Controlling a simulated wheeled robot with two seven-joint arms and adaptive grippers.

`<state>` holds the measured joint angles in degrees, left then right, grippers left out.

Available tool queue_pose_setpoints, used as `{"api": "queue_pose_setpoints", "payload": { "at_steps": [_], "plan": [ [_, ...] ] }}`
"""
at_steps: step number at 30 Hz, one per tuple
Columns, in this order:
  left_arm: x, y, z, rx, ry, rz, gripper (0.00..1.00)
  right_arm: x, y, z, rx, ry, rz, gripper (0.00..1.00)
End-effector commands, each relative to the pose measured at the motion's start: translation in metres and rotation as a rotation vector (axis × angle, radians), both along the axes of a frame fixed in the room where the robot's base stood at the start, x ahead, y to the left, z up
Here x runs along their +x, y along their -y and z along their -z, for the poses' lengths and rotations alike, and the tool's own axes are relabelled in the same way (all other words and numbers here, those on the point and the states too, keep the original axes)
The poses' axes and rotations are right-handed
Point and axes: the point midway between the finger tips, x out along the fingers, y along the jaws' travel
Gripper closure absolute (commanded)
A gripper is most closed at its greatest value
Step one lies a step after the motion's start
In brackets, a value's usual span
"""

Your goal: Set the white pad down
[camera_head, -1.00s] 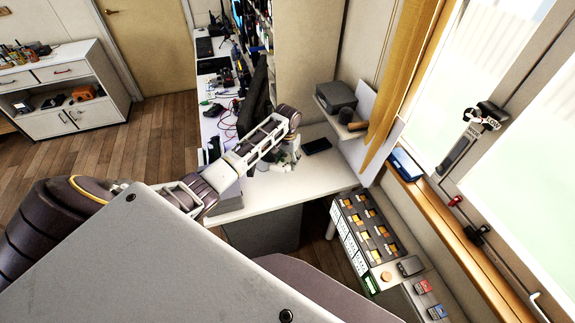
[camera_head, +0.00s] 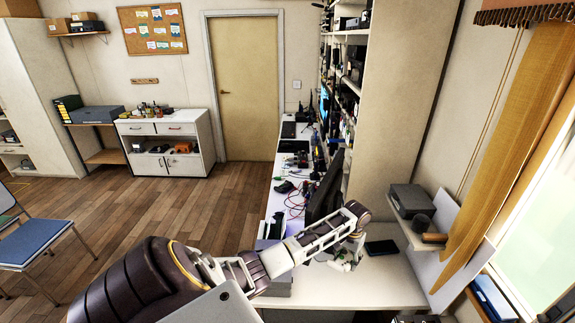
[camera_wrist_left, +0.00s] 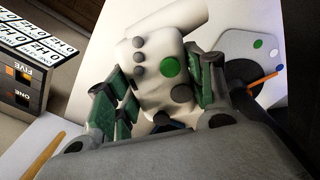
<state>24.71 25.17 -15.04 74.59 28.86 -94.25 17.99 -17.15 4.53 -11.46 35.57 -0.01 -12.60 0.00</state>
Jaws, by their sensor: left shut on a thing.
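The white pad (camera_wrist_left: 155,68), with grey buttons and one green button, is between the green-lined fingers of my left gripper (camera_wrist_left: 160,92) in the left wrist view. The gripper is shut on it. In the head view my left gripper (camera_head: 343,260) is over the near part of the white desk (camera_head: 385,287), left of a dark flat device (camera_head: 381,248). The pad is small and partly covered by the gripper there. I cannot tell whether it touches the desk. My right gripper is in neither view.
A monitor (camera_head: 325,187) and cables stand behind the gripper. A wall shelf with a grey box (camera_head: 410,200) is at the right. In the wrist view, a white plate with coloured dots (camera_wrist_left: 238,42) lies at upper right, and a labelled cubby unit (camera_wrist_left: 25,75) is at left.

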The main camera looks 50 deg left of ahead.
Motion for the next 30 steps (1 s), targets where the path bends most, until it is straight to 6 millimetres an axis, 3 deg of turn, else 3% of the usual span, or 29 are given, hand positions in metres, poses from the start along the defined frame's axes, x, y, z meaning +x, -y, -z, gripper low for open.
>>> {"api": "queue_pose_setpoints", "payload": {
  "at_steps": [5,12,18,25,30],
  "plan": [
    [-0.004,0.016,-0.017,-0.001,0.004,-0.088,0.76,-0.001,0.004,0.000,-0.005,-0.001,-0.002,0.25],
    [-0.011,0.066,-0.063,-0.001,0.005,-0.104,0.76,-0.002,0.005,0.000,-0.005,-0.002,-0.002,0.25],
    [-0.027,0.102,-0.089,0.001,0.003,-0.049,0.76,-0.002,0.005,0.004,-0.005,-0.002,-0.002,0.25],
    [-0.054,0.138,-0.105,0.001,0.003,0.072,0.76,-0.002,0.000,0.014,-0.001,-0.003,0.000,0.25],
    [-0.077,0.157,-0.102,0.001,0.001,0.165,0.76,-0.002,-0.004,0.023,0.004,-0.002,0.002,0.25]
  ]
}}
